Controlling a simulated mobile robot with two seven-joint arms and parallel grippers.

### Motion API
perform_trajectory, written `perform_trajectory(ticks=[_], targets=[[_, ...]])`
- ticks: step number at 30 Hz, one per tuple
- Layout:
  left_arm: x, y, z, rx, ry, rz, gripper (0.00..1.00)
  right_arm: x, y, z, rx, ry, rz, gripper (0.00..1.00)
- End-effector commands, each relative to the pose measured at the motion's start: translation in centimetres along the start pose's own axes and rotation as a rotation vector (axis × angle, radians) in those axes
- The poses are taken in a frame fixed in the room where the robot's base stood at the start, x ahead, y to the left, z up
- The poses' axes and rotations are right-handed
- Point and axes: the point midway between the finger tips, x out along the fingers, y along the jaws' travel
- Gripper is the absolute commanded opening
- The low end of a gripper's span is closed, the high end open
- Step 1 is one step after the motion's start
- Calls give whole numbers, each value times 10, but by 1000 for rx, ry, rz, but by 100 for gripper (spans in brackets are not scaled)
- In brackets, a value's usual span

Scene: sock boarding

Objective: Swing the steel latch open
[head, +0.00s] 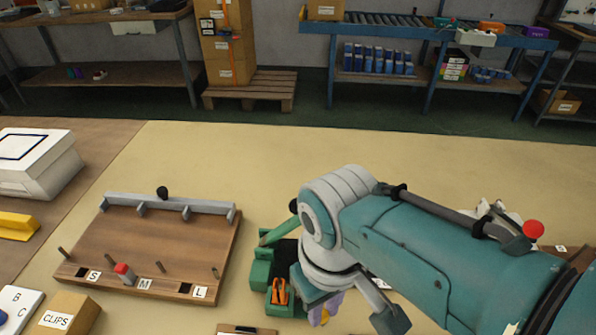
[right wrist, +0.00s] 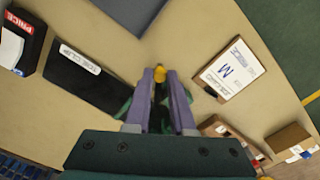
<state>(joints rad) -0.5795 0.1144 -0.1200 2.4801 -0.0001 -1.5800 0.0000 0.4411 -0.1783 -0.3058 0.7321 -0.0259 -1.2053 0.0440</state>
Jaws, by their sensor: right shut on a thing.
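My right gripper (head: 325,308) points down beside a green fixture (head: 262,272). In the right wrist view its purple fingers (right wrist: 160,82) are shut on a small yellow piece (right wrist: 160,73), with dark green parts below them. The yellow piece also shows in the head view, at the fingertips. I cannot tell whether it belongs to the fixture. The fixture carries an orange part (head: 278,292), and its right side is hidden by my arm. A steel piece with a red knob (head: 533,229) shows behind my forearm, mostly hidden; I cannot tell whether it is the latch. My left gripper is not in view.
A wooden board (head: 165,250) with S, M and L labels, pegs and a grey rail lies left of the fixture. A CLIPS box (head: 65,315) is at front left. The table behind the board is clear.

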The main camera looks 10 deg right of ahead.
Motion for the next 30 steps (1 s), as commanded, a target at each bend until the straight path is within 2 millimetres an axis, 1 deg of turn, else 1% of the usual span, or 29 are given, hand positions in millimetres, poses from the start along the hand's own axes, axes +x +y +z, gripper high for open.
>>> perform_trajectory(ticks=[9,22,23,30], targets=[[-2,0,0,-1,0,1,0,0,-3,0,82,0,0,0],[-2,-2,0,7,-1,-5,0,0,-4,0,90,0,-1,0],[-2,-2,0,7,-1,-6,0,0,-4,0,90,0,-1,24],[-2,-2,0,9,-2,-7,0,0,-3,0,89,0,0,51]])
